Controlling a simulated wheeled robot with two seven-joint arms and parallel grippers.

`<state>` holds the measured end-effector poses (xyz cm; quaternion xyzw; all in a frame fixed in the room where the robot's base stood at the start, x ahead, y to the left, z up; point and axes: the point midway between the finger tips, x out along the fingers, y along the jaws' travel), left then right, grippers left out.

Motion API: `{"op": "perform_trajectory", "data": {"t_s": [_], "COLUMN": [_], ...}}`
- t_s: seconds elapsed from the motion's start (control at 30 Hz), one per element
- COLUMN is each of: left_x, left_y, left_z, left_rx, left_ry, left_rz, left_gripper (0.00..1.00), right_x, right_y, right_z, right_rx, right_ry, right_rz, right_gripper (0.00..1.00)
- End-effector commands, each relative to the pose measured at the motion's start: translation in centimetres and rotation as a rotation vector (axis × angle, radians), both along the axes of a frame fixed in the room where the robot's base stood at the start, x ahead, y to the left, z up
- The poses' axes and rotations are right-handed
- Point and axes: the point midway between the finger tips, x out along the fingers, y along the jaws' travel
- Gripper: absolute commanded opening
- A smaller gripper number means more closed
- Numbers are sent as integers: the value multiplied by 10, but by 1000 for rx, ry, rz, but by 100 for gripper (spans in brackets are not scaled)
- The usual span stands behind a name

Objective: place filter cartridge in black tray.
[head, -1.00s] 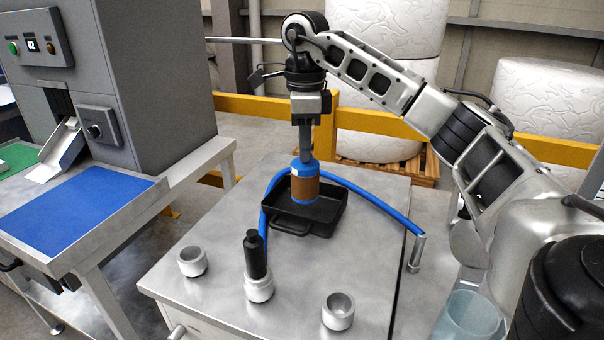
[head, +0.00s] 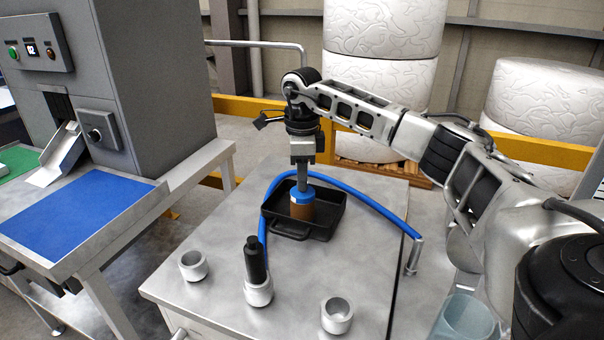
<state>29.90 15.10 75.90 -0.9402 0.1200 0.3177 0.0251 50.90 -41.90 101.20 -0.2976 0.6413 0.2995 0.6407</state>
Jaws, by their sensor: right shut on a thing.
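The filter cartridge (head: 302,207) is brown with a blue top cap and stands upright within the black tray (head: 325,222). Its lower end is inside the tray walls; I cannot tell whether it touches the tray floor. My right gripper (head: 303,184) comes down from above and is shut on the cartridge's top. The black tray sits on the metal cabinet top, with its handle toward the front. My left gripper is not in view.
A blue hose (head: 376,203) curves around the tray's back and sides. Metal cups (head: 194,266) (head: 337,316) and a holder with a black cylinder (head: 256,262) stand in front. A blue mat (head: 75,215) lies on the left bench. A translucent container (head: 463,322) is at lower right.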

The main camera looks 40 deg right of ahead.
Motion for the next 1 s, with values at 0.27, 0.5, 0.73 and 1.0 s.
{"op": "perform_trajectory", "data": {"t_s": [0.27,0.5,0.73,1.0], "left_x": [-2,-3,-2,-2], "left_y": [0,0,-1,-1], "left_z": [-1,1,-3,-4], "left_rx": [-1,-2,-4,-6], "left_ry": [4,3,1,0], "left_rz": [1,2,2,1], "left_gripper": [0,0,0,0], "right_x": [0,0,1,1], "right_y": [0,0,0,0], "right_z": [-2,3,40,97], "right_rx": [0,-1,0,1], "right_ry": [1,-1,-5,-3], "right_rz": [-1,-1,-1,-1], "right_gripper": [43,43,43,43]}}
